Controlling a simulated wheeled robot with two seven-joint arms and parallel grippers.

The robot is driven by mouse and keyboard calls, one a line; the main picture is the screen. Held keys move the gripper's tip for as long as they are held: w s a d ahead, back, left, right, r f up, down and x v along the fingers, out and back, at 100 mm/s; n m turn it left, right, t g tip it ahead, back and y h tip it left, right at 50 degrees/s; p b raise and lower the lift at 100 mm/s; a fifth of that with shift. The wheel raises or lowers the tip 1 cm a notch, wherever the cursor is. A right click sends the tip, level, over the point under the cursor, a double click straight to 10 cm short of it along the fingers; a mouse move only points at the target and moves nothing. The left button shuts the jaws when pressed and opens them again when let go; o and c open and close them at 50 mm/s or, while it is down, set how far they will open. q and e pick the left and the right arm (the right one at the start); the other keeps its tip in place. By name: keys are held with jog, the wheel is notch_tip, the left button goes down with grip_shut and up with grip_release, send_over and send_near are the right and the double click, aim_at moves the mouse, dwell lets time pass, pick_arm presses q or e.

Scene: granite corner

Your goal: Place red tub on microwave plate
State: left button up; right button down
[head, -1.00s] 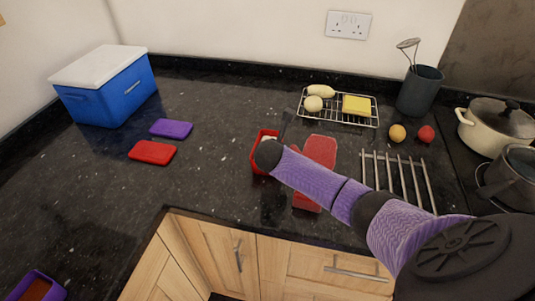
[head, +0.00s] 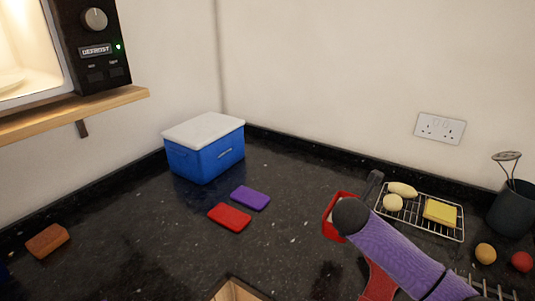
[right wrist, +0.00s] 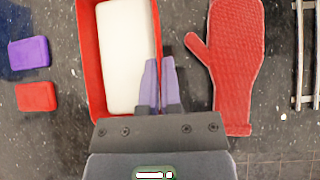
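The red tub (right wrist: 90,62), with a white block inside, fills the upper middle of the right wrist view. In the head view its red rim (head: 331,222) is partly hidden behind my right arm. My right gripper (right wrist: 159,65) has its purple fingers close together on either side of the tub's right wall, shut on it. I cannot tell whether the tub is clear of the counter. The microwave (head: 92,60) is at the upper left, its lit inside showing, with part of the pale plate (head: 10,82) at the frame edge. My left gripper is out of view.
The microwave sits on a wooden shelf (head: 80,112). Below are a blue cooler box (head: 205,155), red lid (head: 229,217), purple lid (head: 250,197) and brown block (head: 47,241). A red mitt (right wrist: 233,70) lies right of the tub. A wire rack (head: 420,213) holds food.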

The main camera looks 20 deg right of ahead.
jog(key=shift+n+t+y, duration=0.4)
jog(key=shift+n+t, duration=0.2)
jog(key=shift+n, duration=0.1)
jog(key=a+r, duration=0.1)
jog(key=w+a+r+b, duration=0.1)
jog(key=a, duration=0.1)
jog(key=a+r, duration=0.1)
jog(key=a, duration=0.1)
jog(key=shift+w+b, duration=0.2)
jog(key=shift+b, duration=0.1)
jog(key=s+a+r+n+y+b, duration=0.2)
jog(key=s+a+r+n, duration=0.1)
jog(key=a, duration=0.4)
jog(key=s+a+r+n+t+y+b, duration=0.1)
jog(key=s+a+r+n+y+b, duration=0.1)
jog(key=a, duration=0.5)
notch_tip(320, 180, up, 3)
jog(key=s+n+y, duration=0.1)
jog(key=s+n, duration=0.1)
jog(key=s, duration=0.1)
jog(key=shift+a+r+n+t+y+b, duration=0.2)
jog(key=shift+a+n+t+y+b, duration=0.1)
jog(key=shift+w, duration=0.1)
